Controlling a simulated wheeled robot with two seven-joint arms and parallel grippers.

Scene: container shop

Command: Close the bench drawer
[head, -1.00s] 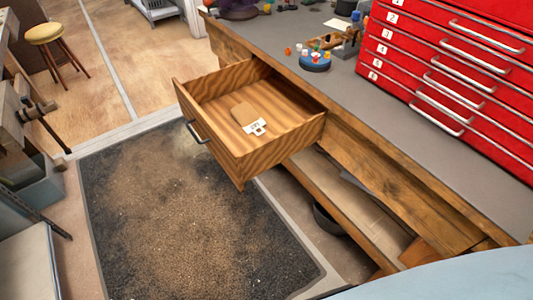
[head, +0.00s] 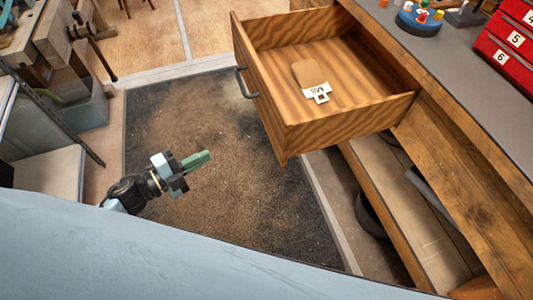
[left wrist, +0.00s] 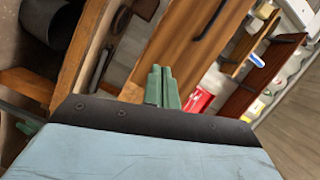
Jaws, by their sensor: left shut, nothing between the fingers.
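The bench drawer (head: 285,138) is wooden and pulled well out from the bench (head: 460,180). Its dark handle (head: 246,83) is on the front panel, at the left. A tan tagged item (head: 311,76) lies inside on the drawer's floor. My left gripper (head: 203,158) is over the floor mat, to the left of the drawer front and apart from it. Its green fingers are together and empty. In the left wrist view the fingers (left wrist: 162,88) point toward a wooden panel with a dark handle (left wrist: 211,20). My right gripper is not in view.
A dark mat (head: 210,200) covers the floor before the bench. A red numbered cabinet (head: 508,50) and a blue round holder (head: 419,22) stand on the bench top. A shelf with a dark round container (head: 369,215) is below. A vise and bins are at the left.

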